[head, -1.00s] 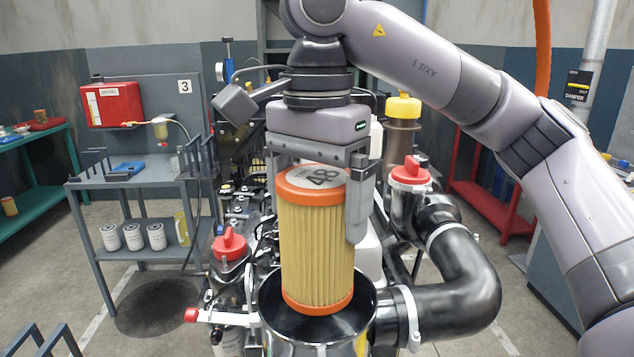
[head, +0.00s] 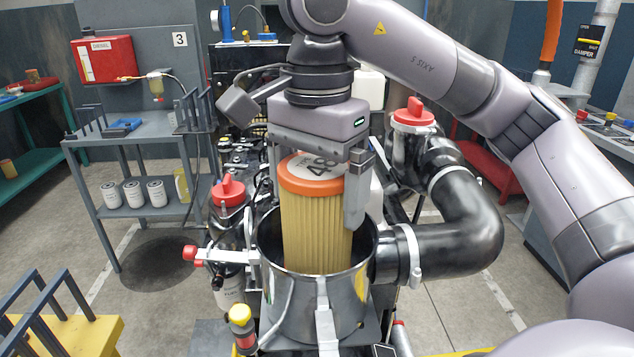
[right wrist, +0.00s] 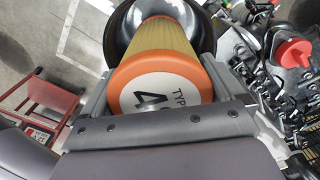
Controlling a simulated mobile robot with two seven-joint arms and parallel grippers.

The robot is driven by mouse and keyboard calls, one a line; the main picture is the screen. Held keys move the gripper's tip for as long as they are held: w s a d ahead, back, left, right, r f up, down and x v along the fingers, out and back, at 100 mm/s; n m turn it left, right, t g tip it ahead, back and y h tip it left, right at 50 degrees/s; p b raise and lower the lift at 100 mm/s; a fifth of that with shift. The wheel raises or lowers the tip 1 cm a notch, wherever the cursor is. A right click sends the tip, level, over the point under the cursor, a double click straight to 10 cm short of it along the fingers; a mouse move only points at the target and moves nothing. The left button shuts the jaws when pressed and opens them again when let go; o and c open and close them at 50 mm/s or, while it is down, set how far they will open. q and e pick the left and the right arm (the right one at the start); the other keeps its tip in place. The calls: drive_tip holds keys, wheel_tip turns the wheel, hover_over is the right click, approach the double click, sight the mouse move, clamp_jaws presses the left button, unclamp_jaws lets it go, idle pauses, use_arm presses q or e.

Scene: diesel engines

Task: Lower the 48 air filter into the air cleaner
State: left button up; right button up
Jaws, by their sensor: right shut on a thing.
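The 48 air filter (head: 315,225) is a yellow pleated cylinder with an orange top rim and a white label. It stands upright with its lower part inside the air cleaner (head: 345,305), an open metal canister, and its bottom is hidden by the canister wall. My right gripper (head: 318,180) is shut on the filter near its orange top. In the right wrist view the filter (right wrist: 165,75) sits between the fingers, with the dark canister mouth (right wrist: 205,30) beyond it. My left gripper does not show.
A black elbow pipe (head: 450,240) joins the canister's right side. Red-capped fillers (head: 413,115) and (head: 228,190) stand on either side. A grey shelf (head: 140,145) with several white cans is at the left, and a yellow stand (head: 85,335) is at the lower left.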

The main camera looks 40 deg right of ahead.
drive_tip(key=shift+f+b, duration=1.85)
drive_tip(key=shift+f, duration=0.7)
drive_tip(key=o, duration=0.8)
wheel_tip(320, 180, up, 6)
drive_tip(key=p, duration=0.5)
drive_tip(key=shift+f+p, duration=0.2)
drive_tip(key=shift+p, duration=0.2)
drive_tip(key=shift+r+p, duration=0.5)
drive_tip(key=shift+r, duration=0.65)
